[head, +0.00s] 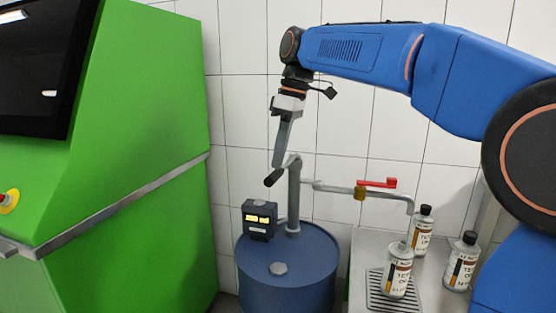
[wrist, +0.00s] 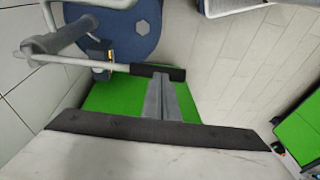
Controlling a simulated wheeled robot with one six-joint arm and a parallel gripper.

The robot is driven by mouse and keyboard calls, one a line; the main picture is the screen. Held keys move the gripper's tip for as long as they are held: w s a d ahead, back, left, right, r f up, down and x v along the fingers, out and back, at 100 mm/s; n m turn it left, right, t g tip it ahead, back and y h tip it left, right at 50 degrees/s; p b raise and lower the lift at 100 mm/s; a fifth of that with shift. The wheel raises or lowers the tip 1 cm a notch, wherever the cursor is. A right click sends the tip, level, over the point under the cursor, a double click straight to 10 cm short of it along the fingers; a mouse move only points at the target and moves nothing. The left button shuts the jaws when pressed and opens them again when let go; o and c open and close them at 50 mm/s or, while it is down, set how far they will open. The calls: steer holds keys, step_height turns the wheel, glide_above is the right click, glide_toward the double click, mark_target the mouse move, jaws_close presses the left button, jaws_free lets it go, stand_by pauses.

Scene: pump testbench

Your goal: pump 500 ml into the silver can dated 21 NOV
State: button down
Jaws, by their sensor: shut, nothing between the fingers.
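My gripper (head: 277,166) is shut and empty, pointing down at the black grip (head: 273,177) of the pump lever. In the wrist view its fingers (wrist: 160,80) reach this grip (wrist: 175,73); I cannot tell if they touch. The grey pump post (head: 294,195) stands on a blue drum (head: 285,275). A meter (head: 259,219) with lit yellow displays sits there; its digits are unreadable. A silver can (head: 398,273) stands on the drain grate under the outlet pipe (head: 408,203). Two more silver cans (head: 422,232) (head: 461,263) with black caps stand behind and to the right. Dates are illegible.
A red valve handle (head: 377,183) lies along the outlet pipe. A large green cabinet (head: 130,150) with a dark screen fills the left. The grate (head: 375,290) is set in a grey bench (head: 365,245). A tiled wall is close behind the drum.

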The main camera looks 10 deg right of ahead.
steer(key=shift+a+f, duration=0.15)
steer(key=shift+f, duration=0.4)
steer(key=shift+s+f, duration=0.2)
steer(key=shift+f, duration=0.25)
step_height(320, 180, down, 13)
steer(key=t+h, duration=0.2)
steer(key=t, duration=0.2)
steer(key=shift+f+n+t, duration=0.2)
steer(key=shift+n+t, duration=0.1)
steer(key=shift+t, duration=0.1)
steer(key=v, duration=1.5)
steer(key=shift+s+a, duration=0.2)
steer(key=shift+a, duration=0.05)
